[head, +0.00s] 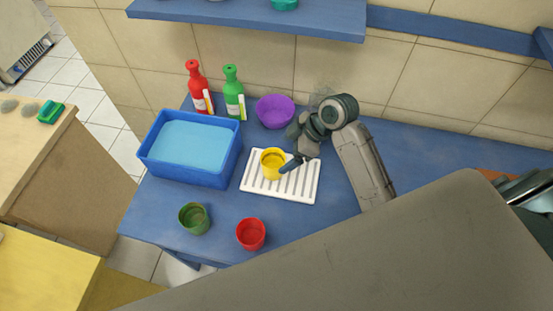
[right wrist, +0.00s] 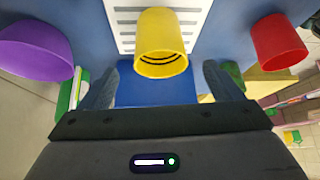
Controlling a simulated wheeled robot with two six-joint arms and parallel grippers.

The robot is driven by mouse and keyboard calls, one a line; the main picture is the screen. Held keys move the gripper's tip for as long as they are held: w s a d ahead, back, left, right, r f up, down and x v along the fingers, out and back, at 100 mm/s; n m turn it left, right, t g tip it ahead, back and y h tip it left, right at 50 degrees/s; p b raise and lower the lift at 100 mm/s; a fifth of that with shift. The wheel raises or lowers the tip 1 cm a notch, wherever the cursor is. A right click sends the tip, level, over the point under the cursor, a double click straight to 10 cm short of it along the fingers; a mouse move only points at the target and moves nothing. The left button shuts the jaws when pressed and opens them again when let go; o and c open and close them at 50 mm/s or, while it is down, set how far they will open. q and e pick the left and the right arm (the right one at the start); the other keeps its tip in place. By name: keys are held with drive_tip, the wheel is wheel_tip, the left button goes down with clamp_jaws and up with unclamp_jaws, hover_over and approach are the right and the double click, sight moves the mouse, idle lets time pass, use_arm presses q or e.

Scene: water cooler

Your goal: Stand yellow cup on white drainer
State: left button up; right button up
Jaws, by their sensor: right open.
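The yellow cup (head: 271,164) stands upright on the white slatted drainer (head: 304,192), near its far side. My right gripper (head: 290,150) is open just to the right of the cup, with one finger close to its near right side. In the right wrist view the yellow cup (right wrist: 163,40) shows in the gap between the spread fingers (right wrist: 160,85), toward their tips, with the drainer (right wrist: 125,18) around it. The jaws are not closed on the cup; whether a finger touches it I cannot tell. My left gripper is not in view.
A blue basin of water (head: 190,178) stands left of the drainer. A red bottle (head: 199,90), a green bottle (head: 233,95) and a purple bowl (head: 275,111) are behind. A green cup (head: 194,218) and a red cup (head: 251,234) stand in front. A blue shelf (head: 250,22) hangs above.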

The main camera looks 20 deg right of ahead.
drive_tip(key=shift+v, duration=1.6)
